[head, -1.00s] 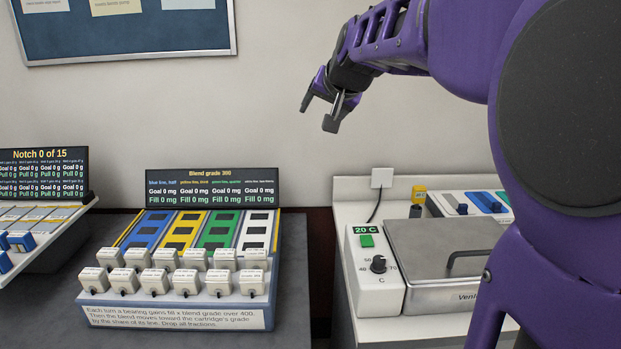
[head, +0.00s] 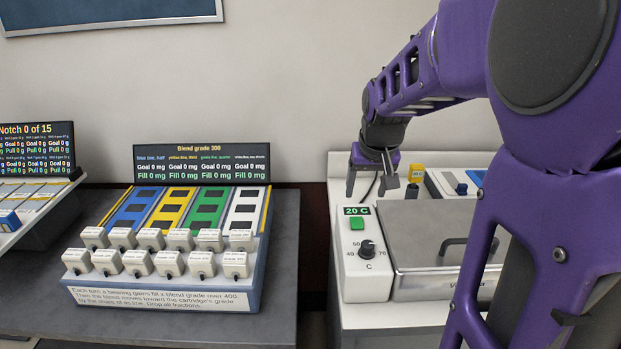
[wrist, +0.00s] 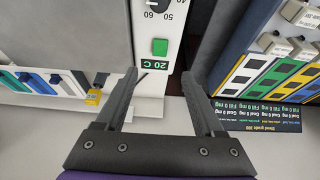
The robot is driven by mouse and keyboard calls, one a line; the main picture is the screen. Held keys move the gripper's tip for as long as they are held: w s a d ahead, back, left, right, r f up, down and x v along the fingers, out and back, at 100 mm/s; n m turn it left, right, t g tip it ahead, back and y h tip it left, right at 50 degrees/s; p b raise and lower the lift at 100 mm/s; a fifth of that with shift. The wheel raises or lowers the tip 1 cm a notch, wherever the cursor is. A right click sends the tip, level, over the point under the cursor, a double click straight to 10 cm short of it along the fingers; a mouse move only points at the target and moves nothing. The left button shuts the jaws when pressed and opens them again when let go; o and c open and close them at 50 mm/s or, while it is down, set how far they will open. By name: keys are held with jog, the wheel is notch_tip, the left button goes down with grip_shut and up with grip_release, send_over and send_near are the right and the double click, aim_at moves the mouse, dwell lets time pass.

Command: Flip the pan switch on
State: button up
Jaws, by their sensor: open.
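The pan unit's white control panel (head: 366,279) stands on the right counter. It carries a 20 C display (head: 357,211), a green switch (head: 357,223) and a black dial (head: 367,249). The green switch also shows in the wrist view (wrist: 160,47), ahead of my fingertips and roughly between their lines. Whether it is on or off I cannot tell. The steel pan lid (head: 420,225) is beside the panel. My gripper (head: 372,190) is open and empty, pointing down, above and behind the display end of the panel. In the wrist view (wrist: 164,85) both fingers are apart.
A blend board (head: 165,297) with several white cartridges sits on the left dark table. A yellow tag (head: 416,172) and a tray with blue sliders (head: 460,188) stand behind the pan. A gap separates table and counter.

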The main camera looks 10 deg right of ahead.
aim_at(357, 222)
jog(key=b+x, duration=0.8)
jog(key=x, duration=0.4)
jog(key=shift+w+f, duration=0.15)
jog(key=shift+f, duration=0.2)
grip_shut()
